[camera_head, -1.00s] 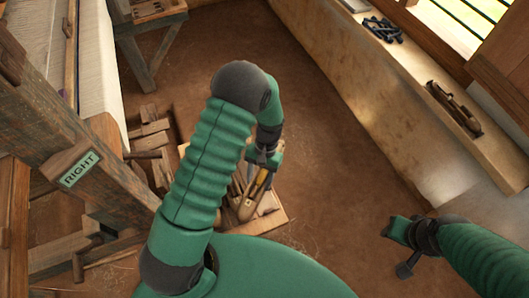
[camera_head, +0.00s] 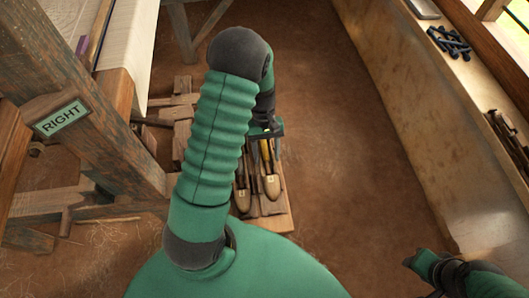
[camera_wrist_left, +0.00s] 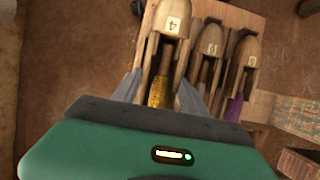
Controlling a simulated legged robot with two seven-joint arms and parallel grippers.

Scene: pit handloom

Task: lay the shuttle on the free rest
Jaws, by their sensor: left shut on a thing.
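A wooden shuttle (camera_head: 271,184) with a yellow bobbin and a label reading 4 is held by my left gripper (camera_head: 266,134). In the left wrist view the fingers (camera_wrist_left: 160,90) straddle the shuttle (camera_wrist_left: 172,22), one on each side. The shuttle lies lengthwise over the wooden rest board (camera_head: 284,222), in line with the other shuttles. I cannot tell whether it touches the board. Two more labelled shuttles, a middle one (camera_wrist_left: 210,40) and one with a purple bobbin (camera_wrist_left: 246,52), lie beside it on the board. My right gripper (camera_head: 410,262) is far off at the lower right.
A ledge at the right carries dark items (camera_head: 449,42) and a wooden tool (camera_head: 511,140). The floor between is clear.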

